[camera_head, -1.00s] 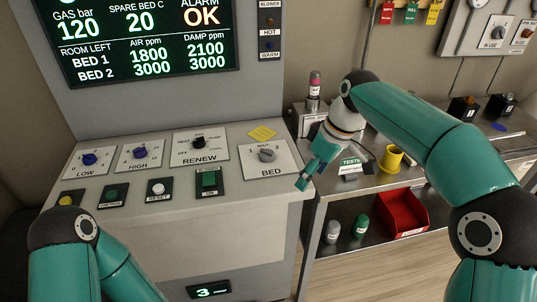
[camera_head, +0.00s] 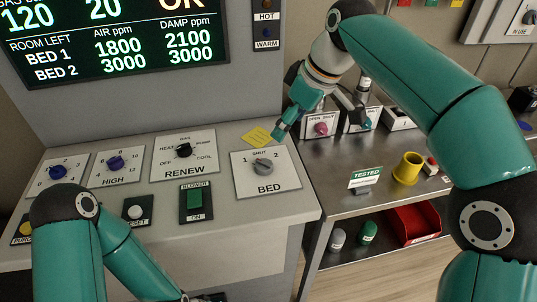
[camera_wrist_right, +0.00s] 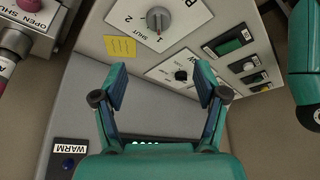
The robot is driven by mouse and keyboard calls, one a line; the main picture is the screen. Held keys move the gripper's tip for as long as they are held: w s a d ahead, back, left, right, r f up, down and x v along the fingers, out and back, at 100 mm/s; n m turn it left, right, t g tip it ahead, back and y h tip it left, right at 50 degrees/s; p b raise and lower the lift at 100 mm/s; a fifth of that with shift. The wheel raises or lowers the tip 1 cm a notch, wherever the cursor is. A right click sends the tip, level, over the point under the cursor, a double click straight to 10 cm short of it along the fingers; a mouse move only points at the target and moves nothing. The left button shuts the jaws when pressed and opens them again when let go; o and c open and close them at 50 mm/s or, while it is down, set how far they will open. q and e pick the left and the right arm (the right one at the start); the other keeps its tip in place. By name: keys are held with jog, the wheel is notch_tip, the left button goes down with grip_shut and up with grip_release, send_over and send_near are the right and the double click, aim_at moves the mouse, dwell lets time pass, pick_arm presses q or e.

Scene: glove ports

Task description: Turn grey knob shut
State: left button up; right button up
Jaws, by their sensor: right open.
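The grey knob (camera_head: 262,166) sits on the white BED plate (camera_head: 284,183), at the right of the sloped console. The plate is marked 1, SHUT and 2.
A yellow note (camera_head: 257,136) lies just behind the BED plate. The green blower switch (camera_head: 195,199) and RENEW knob (camera_head: 184,150) are left of it. An OPEN/SHUT box with a pink knob (camera_head: 321,129) stands behind my right gripper. A yellow cup (camera_head: 408,168) stands on the side table.

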aim_at(266, 163)
jog(key=x, duration=1.6)
jog(key=shift+d+f+b, duration=0.15)
jog(key=shift+d+b, duration=0.1)
jog(key=shift+b, duration=0.1)
jog(key=c, duration=1.1)
